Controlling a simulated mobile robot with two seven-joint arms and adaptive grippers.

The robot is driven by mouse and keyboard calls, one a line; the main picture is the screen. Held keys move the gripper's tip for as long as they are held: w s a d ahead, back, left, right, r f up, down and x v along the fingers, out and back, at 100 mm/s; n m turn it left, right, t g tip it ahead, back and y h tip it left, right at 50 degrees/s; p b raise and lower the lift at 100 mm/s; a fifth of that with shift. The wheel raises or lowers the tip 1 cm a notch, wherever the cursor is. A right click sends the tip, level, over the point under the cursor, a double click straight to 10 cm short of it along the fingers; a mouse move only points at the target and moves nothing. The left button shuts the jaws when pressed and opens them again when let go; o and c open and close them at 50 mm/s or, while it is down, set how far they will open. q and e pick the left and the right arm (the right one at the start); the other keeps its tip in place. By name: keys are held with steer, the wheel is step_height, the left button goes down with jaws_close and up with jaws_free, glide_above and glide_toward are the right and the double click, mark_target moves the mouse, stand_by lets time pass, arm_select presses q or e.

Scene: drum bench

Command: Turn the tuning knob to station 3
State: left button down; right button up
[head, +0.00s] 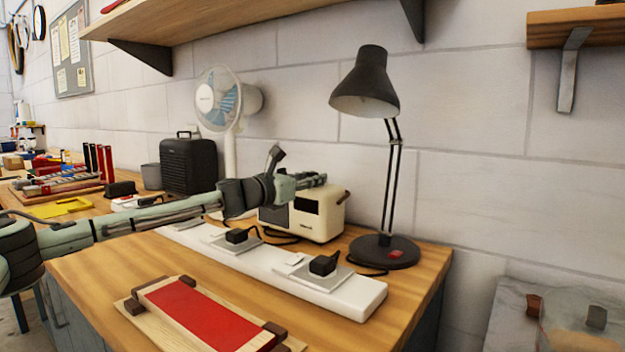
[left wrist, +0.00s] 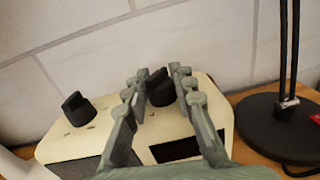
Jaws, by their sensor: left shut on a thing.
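A cream radio (head: 325,222) stands at the back of the wooden bench against the wall; my left arm hides part of its top in the head view. The left wrist view shows two black knobs on the radio's top (left wrist: 72,143). The left knob (left wrist: 78,110) stands free with small marks around it. My left gripper (left wrist: 152,84) is shut on the right knob (left wrist: 160,88), with one finger on each side of it. In the head view the left gripper (head: 318,180) is above the radio. The right gripper is not in view.
A black desk lamp (head: 384,252) stands close to the right of the radio. A white power strip (head: 345,292) with black plugs lies in front of it. A red-topped wooden board (head: 205,315) lies nearer. A fan (head: 222,100) stands behind on the left.

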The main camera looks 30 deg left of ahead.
arm_select(q)
steer(key=shift+a+r+m+h, duration=0.15)
steer(key=shift+m+h, duration=0.25)
steer(key=shift+h, duration=0.2)
steer(key=shift+f+m+g+h, duration=0.2)
steer(key=shift+m+g+h, duration=0.4)
steer(key=shift+h, duration=0.4)
steer(key=m+g+h+b, duration=0.1)
steer(key=m+g+h, duration=0.1)
steer(key=h, duration=0.1)
steer(key=shift+f+m+h, duration=0.1)
steer(key=shift+m+h, duration=0.3)
steer(key=shift+m+g+h+b, duration=0.5)
steer(key=shift+m+g+h, duration=0.3)
steer(key=shift+m+h, duration=0.15)
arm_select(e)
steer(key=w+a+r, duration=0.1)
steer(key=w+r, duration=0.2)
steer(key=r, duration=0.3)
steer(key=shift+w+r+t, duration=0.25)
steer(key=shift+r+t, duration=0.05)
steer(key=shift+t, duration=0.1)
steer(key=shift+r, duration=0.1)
arm_select(q)
steer(key=c, duration=1.2)
jaws_free()
steer(key=shift+s, duration=0.1)
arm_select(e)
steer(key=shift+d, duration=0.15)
